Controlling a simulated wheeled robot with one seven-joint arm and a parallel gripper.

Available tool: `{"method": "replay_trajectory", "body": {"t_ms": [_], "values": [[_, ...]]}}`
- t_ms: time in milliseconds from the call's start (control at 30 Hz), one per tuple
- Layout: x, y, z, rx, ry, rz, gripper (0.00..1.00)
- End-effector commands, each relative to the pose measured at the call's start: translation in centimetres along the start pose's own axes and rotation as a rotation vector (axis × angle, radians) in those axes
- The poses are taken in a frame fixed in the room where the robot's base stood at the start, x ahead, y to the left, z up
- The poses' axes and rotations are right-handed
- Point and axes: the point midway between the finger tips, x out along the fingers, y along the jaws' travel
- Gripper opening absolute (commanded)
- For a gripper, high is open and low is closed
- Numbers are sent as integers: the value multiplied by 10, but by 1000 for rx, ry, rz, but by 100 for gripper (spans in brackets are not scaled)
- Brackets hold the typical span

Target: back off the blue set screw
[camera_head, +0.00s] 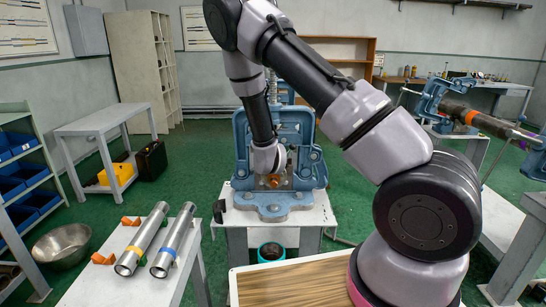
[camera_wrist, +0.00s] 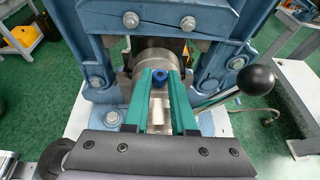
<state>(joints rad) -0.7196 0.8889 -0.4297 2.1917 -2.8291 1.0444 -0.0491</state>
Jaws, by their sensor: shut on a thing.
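The blue set screw (camera_wrist: 160,79) shows in the wrist view between the tips of my gripper's green fingers (camera_wrist: 160,84), which are shut on it. A grey metal cylinder (camera_wrist: 156,58) lies right behind the fingertips, between the jaws of the blue vise (camera_wrist: 200,50). Bright metal shows below the screw between the fingers. In the head view my arm reaches down to the front of the blue vise (camera_head: 240,132), and the wrist hides most of the clamped part. An orange-brown round end (camera_head: 273,181) shows low in the vise. The set screw cannot be made out there.
A black ball-ended lever (camera_wrist: 256,79) stands right of my gripper. Two metal pipes, one with a yellow band (camera_head: 142,240) and one with a blue band (camera_head: 174,240), lie on the left table. A wooden-topped tray (camera_head: 300,284) stands in front. Another vise (camera_head: 430,100) holds a pipe at right.

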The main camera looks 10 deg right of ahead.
Motion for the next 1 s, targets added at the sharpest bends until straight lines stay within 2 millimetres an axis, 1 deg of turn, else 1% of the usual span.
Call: {"method": "replay_trajectory", "body": {"t_ms": [367,400,433,467,667,767,867,1000], "values": [[0,-1,0,-2,1,2,0],[0,0,0,-2,1,2,40],[0,0,0,-2,1,2,51],[0,0,0,-2,1,2,55],[0,0,0,-2,0,2,55],[-4,0,0,-1,0,3,55],[-17,1,0,-1,2,4,55],[-45,1,0,-1,2,4,55]]}}
